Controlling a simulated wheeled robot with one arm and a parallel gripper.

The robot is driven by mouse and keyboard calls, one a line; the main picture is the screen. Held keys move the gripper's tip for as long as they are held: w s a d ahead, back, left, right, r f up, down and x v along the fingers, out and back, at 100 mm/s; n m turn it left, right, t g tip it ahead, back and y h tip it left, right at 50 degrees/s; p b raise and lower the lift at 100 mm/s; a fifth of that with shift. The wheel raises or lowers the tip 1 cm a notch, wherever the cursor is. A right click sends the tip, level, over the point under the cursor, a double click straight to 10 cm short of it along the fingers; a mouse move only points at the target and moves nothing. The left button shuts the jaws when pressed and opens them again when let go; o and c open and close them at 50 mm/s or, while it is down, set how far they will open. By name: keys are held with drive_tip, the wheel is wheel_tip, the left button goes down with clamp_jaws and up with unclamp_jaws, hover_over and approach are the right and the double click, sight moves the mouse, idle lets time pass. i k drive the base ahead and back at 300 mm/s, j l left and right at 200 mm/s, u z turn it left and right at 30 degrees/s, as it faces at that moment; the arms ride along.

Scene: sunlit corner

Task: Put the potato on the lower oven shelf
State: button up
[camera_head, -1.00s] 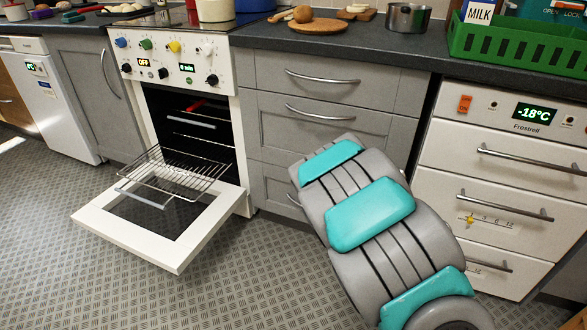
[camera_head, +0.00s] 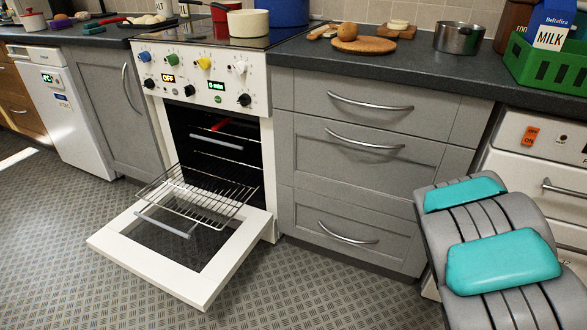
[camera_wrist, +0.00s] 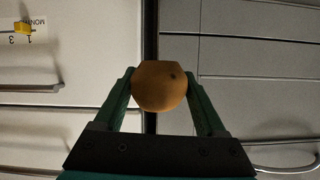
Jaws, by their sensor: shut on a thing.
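My gripper (camera_wrist: 160,92) is shut on a round orange-brown potato (camera_wrist: 160,88) with a dark spot, held between the two green fingers in the wrist view. The gripper and held potato are out of the head view, where only my arm shows at the lower right. The oven (camera_head: 205,75) stands left of centre with its door (camera_head: 215,275) folded down open. A lower wire shelf (camera_head: 195,200) is pulled out over the door and looks empty. Another rack (camera_head: 237,137) sits higher inside the dark oven, with something red near it.
A similar brown round thing (camera_head: 347,31) lies by a round wooden board (camera_head: 364,45) on the counter. Grey drawers (camera_head: 365,165) stand right of the oven, and a white freezer (camera_head: 540,140) is at the far right. The floor before the open door is clear.

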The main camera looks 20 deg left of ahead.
sight(174, 187)
drive_tip(key=j+z, duration=0.15)
drive_tip(key=j, duration=0.7)
drive_tip(key=j+z, duration=0.2)
drive_tip(key=j, duration=0.65)
drive_tip(key=k+j+z, duration=0.15)
drive_tip(key=j, duration=0.65)
drive_tip(key=k+j, duration=0.1)
drive_tip(key=j, duration=1.2)
drive_tip(key=k+j, duration=0.15)
drive_tip(key=j, duration=0.45)
